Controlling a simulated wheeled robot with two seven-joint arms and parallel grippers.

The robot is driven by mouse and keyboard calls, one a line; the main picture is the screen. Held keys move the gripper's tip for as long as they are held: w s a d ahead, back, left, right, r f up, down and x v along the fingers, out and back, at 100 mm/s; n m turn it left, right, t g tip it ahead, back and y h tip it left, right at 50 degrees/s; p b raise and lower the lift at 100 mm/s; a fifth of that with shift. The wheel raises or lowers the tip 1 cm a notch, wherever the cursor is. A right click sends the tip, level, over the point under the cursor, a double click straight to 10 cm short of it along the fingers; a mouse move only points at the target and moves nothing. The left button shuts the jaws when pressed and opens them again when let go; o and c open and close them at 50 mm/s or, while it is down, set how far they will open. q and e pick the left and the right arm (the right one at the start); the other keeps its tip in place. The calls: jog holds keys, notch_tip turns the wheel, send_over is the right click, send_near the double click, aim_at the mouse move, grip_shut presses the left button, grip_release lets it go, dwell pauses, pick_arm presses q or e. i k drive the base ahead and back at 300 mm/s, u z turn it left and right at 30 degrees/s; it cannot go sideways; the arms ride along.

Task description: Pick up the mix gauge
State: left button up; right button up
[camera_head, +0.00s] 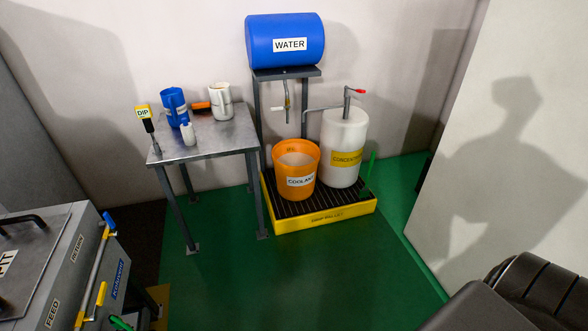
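No item is labelled as the mix gauge. Two candidates lie on the grey metal table (215,141). One is a black-handled tool (149,126) with a yellow "DIP" tag, upright at the table's left edge. The other is a small orange and black tool (201,107), partly hidden between a blue jug (174,106) and a white jug (221,101). I cannot tell which one is the gauge. A small white bottle (188,133) stands in front of the blue jug. Neither of my grippers is in view.
An orange "COOLANT" bucket (296,178) and a white concentrate drum (344,135) with a pump stand on a yellow drip pallet (330,218). A blue water tank (285,40) sits on a stand behind. A grey machine (60,265) is at lower left. Green floor (300,280) is clear.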

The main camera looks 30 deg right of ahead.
aim_at(145, 113)
jog(key=z, duration=0.75)
jog(key=i, duration=0.9)
jog(key=z, duration=0.95)
jog(key=i, duration=0.95)
jog(key=u, duration=0.8)
jog(key=i, duration=1.1)
jog(key=u, duration=0.95)
